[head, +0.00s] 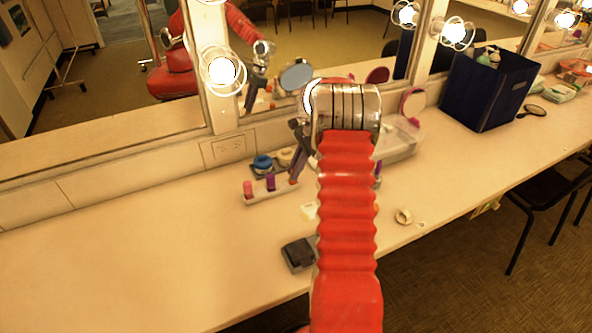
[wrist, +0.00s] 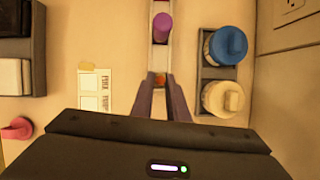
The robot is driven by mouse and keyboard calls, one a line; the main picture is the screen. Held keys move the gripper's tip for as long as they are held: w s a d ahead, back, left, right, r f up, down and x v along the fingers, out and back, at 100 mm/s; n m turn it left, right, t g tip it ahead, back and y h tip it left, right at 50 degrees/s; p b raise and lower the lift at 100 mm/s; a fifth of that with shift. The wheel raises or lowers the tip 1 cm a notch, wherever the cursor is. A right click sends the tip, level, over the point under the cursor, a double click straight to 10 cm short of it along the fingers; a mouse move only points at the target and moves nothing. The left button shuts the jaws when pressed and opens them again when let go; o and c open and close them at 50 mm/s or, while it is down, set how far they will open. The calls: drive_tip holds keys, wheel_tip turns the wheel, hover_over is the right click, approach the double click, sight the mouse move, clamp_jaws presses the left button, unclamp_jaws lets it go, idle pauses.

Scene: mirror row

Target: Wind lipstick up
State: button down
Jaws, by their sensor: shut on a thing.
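A narrow pale holder (head: 262,192) stands on the counter in front of the mirror; it also shows in the wrist view (wrist: 160,56). A pink lipstick (head: 248,189) and a purple lipstick (head: 271,183) stand upright in it. The purple one shows in the wrist view (wrist: 162,27). My gripper (wrist: 160,82) points down at the holder's near end, its two fingers closed on a small orange-red lipstick (wrist: 159,78). Only its top shows between the fingertips; the rest is hidden. In the head view my gripper (head: 296,176) is partly behind my arm.
A dark tray holds a blue-lidded jar (wrist: 228,45) and a cream-lidded jar (wrist: 222,97) close right of my fingers. A printed card (wrist: 95,90) lies left. A black case (head: 298,254) is near the front edge. A navy bin (head: 488,88) stands right. The counter's left is clear.

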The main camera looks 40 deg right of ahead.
drive_tip(key=n, duration=0.2)
drive_tip(key=n+g, duration=0.2)
drive_tip(key=n, duration=0.1)
drive_tip(key=shift+w+n, duration=0.25)
drive_tip(key=shift+n, duration=0.05)
drive_tip(key=n+g, duration=0.1)
drive_tip(key=n, duration=0.2)
drive_tip(key=n+g, duration=0.1)
drive_tip(key=n, duration=0.1)
drive_tip(key=shift+w+n, duration=0.15)
drive_tip(key=shift+n, duration=0.25)
drive_tip(key=c, duration=1.7)
unclamp_jaws()
drive_tip(key=shift+r, duration=0.1)
